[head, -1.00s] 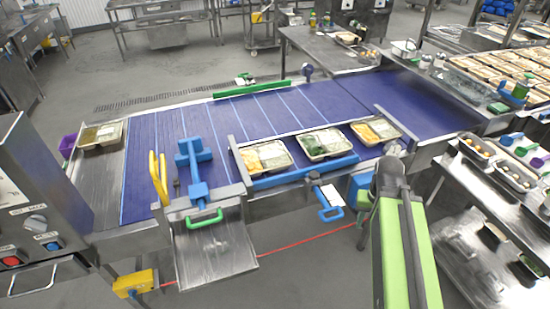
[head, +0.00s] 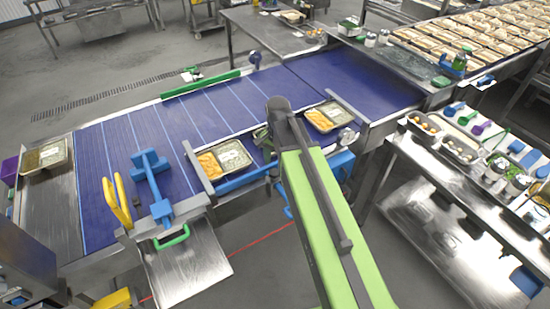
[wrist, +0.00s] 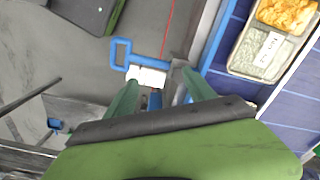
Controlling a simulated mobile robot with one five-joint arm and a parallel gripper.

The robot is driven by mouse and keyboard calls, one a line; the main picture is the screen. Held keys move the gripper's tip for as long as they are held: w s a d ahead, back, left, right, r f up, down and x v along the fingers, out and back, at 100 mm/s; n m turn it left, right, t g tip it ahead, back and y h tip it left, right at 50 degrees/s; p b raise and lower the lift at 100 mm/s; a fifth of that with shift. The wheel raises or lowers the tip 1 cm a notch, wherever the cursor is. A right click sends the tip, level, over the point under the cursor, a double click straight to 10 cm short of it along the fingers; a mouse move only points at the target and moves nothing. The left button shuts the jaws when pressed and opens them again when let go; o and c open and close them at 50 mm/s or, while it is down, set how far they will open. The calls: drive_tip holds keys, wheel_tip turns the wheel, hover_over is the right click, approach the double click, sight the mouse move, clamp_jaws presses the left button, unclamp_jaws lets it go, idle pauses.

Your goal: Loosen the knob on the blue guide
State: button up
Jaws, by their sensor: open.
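The blue guide (head: 240,181) is a long blue rail along the front edge of the belt, in front of the food trays. In the wrist view it is a blue strip (wrist: 214,42) right of the fingers. I cannot make out its knob for certain; a round silver part (head: 346,134) sits near the rail's right end. My gripper (wrist: 159,78) is open and empty, its two green fingers apart above the belt's front side. A white card (wrist: 147,76) and a blue loop handle (wrist: 120,52) show between and beyond the fingers. In the head view my arm hides the gripper and part of the rail.
Food trays (head: 224,158) stand on the blue belt behind the rail. A blue T-shaped part (head: 152,180) and a yellow handle (head: 116,203) are at the left. A steel side table with tubs (head: 459,146) stands at the right. Floor is open in front.

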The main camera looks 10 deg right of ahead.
sight(275, 172)
drive_tip(key=w+r+m+p, duration=0.4)
drive_tip(key=w+r+m, duration=0.2)
drive_tip(key=r+m, duration=0.1)
drive_tip(key=shift+m, duration=0.3)
drive_tip(key=f+b, duration=1.7)
drive_tip(key=shift+d+f+b, duration=0.2)
drive_tip(key=shift+f+b, duration=0.15)
drive_tip(key=shift+f, duration=0.05)
drive_tip(key=shift+r, duration=0.1)
clamp_jaws()
